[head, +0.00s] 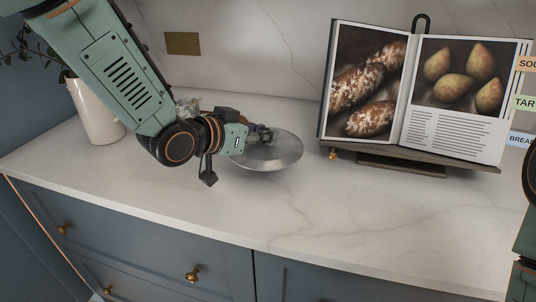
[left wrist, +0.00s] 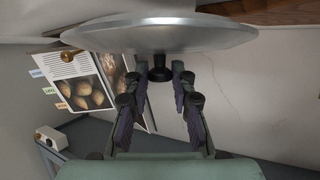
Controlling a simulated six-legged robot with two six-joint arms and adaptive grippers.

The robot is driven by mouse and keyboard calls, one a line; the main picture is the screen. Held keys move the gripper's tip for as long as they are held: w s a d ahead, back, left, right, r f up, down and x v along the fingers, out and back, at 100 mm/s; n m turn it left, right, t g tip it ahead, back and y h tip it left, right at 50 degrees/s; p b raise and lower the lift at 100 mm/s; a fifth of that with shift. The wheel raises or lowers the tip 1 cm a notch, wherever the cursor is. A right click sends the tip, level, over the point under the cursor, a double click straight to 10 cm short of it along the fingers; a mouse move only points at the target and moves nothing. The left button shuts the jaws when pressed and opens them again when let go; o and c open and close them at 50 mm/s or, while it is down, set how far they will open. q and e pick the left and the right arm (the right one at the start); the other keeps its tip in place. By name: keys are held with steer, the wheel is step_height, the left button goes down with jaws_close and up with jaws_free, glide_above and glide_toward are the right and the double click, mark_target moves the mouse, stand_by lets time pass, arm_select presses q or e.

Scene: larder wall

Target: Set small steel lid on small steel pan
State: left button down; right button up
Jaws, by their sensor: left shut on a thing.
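The small steel lid (head: 278,156) is a shiny, shallow round disc in the middle of the head view, over the counter. My left gripper (head: 262,133) is above it and shut on its dark knob. In the left wrist view the lid (left wrist: 158,36) spans the top, with the knob (left wrist: 160,73) between the fingers of my left gripper (left wrist: 162,84). I cannot make out the small steel pan in either view. I cannot tell whether anything is under the lid. My right gripper is not in view.
An open cookbook (head: 458,90) on a dark wooden stand (head: 400,170) is right of the lid. A white vase (head: 94,112) with a plant stands at the left. A greyish thing (head: 188,105) is partly hidden behind my left arm. The front counter (head: 340,215) is clear.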

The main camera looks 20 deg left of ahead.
mark_target(260, 151)
arm_select(q)
steer(key=shift+w+a+f, duration=0.2)
steer(key=shift+a+f, duration=0.35)
steer(key=shift+f, duration=0.35)
steer(key=f, duration=0.1)
steer(key=d+f+b, duration=0.1)
steer(key=shift+s+f, duration=0.3)
steer(key=shift+f, duration=0.25)
steer(key=shift+w+a+f, duration=0.1)
steer(key=shift+w+a, duration=0.2)
steer(key=shift+a, duration=0.05)
steer(key=c, duration=1.4)
jaws_free()
steer(key=shift+c, duration=0.2)
steer(key=o, duration=0.3)
steer(key=shift+s+d, duration=0.25)
steer(key=shift+d, duration=0.1)
steer(key=shift+w+a, duration=0.1)
